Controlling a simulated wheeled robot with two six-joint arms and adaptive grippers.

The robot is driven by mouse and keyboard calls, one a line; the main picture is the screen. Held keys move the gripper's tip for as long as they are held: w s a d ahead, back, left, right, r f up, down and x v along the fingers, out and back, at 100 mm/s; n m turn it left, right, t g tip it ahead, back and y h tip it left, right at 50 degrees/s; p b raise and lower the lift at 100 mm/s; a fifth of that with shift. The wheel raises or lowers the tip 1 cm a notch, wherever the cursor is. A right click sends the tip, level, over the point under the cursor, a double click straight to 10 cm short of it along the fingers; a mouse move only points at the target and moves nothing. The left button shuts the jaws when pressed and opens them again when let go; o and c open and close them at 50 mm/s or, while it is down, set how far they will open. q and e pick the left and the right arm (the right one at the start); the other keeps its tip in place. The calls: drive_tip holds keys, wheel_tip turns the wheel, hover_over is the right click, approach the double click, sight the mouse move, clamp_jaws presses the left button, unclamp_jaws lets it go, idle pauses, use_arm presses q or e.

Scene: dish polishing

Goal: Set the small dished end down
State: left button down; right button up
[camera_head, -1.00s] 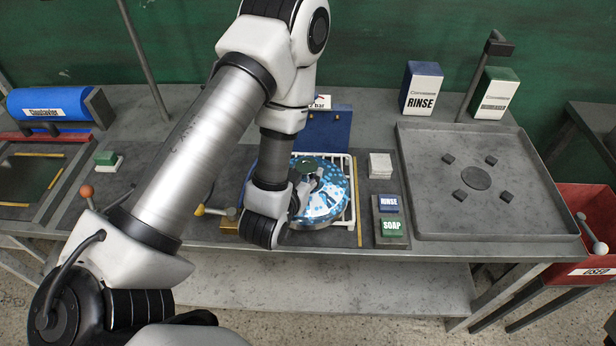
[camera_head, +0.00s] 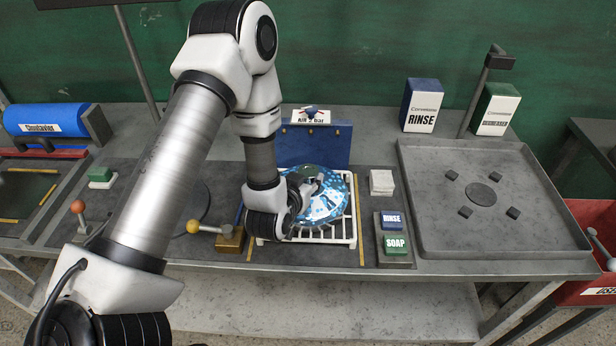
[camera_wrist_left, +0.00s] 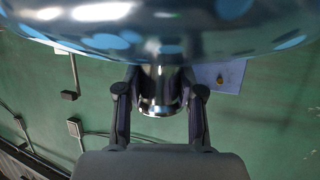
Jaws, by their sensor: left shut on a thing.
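The small dished end (camera_head: 329,203) is a shiny round dish with blue patches, over the white slatted rack (camera_head: 351,226) in the head view. My left gripper (camera_head: 306,188) is at the dish's left-middle, partly hidden by its wrist. In the left wrist view the gripper's two fingers (camera_wrist_left: 160,108) are shut on a chrome stub (camera_wrist_left: 160,88) of the dish. The dish's curved face (camera_wrist_left: 160,38) fills the top of that view. I cannot tell whether the dish touches the rack. My right gripper is not in view.
A grey tray (camera_head: 480,245) lies farther right, beside a red bin (camera_head: 585,290).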

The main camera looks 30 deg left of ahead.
use_arm(q)
drive_tip(key=c, duration=0.7)
unclamp_jaws()
drive_tip(key=shift+s, duration=0.1)
